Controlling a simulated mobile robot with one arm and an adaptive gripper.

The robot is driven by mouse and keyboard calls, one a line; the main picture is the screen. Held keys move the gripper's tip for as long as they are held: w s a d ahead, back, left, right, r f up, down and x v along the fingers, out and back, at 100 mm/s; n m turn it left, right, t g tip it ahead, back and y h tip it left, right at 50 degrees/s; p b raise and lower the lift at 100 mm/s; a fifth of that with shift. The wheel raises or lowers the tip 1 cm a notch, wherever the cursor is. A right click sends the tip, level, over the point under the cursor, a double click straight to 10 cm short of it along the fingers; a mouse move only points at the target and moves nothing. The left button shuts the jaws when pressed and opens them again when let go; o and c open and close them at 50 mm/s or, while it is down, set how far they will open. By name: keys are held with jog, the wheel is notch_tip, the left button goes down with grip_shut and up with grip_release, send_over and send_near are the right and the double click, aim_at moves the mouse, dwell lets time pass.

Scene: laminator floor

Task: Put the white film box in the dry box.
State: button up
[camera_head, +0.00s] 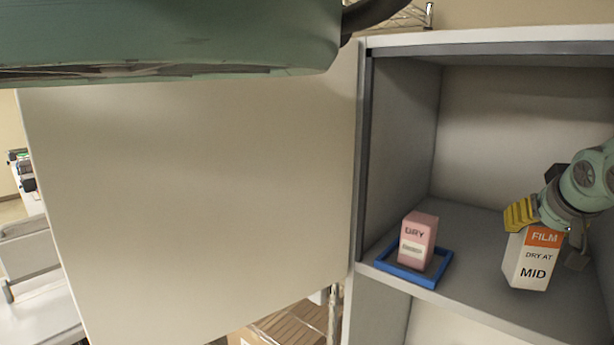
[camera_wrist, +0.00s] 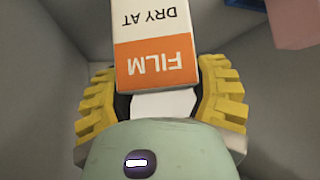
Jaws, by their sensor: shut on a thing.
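The white film box (camera_head: 531,262) has an orange band and the words FILM, DRY AT, MID. It is upright inside the grey cabinet, at or just above the shelf on the right; I cannot tell if its base touches. My gripper (camera_head: 527,214) has yellow fingers and is shut on the box's top. The wrist view shows the film box (camera_wrist: 155,45) between the two yellow fingers of my gripper (camera_wrist: 165,100). The grey cabinet (camera_head: 480,222) stands open; I cannot tell from a label whether it is the dry box.
A pink box marked DRY (camera_head: 418,240) stands in a blue tray (camera_head: 408,277) on the shelf's left. An open white door panel (camera_head: 200,200) is left of the cabinet. A cardboard box (camera_head: 285,325) sits below. Bare shelf lies between the tray and film box.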

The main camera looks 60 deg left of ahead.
jog(key=shift+f+p, duration=0.65)
jog(key=shift+p, duration=0.25)
jog(key=shift+f, duration=0.15)
jog(key=shift+w+f, duration=0.1)
jog(key=shift+f+b, duration=0.15)
jog(key=shift+b, duration=0.15)
jog(key=o, duration=1.4)
jog(key=shift+r, duration=0.2)
jog(key=shift+d+r, duration=0.1)
jog(key=shift+r, duration=1.4)
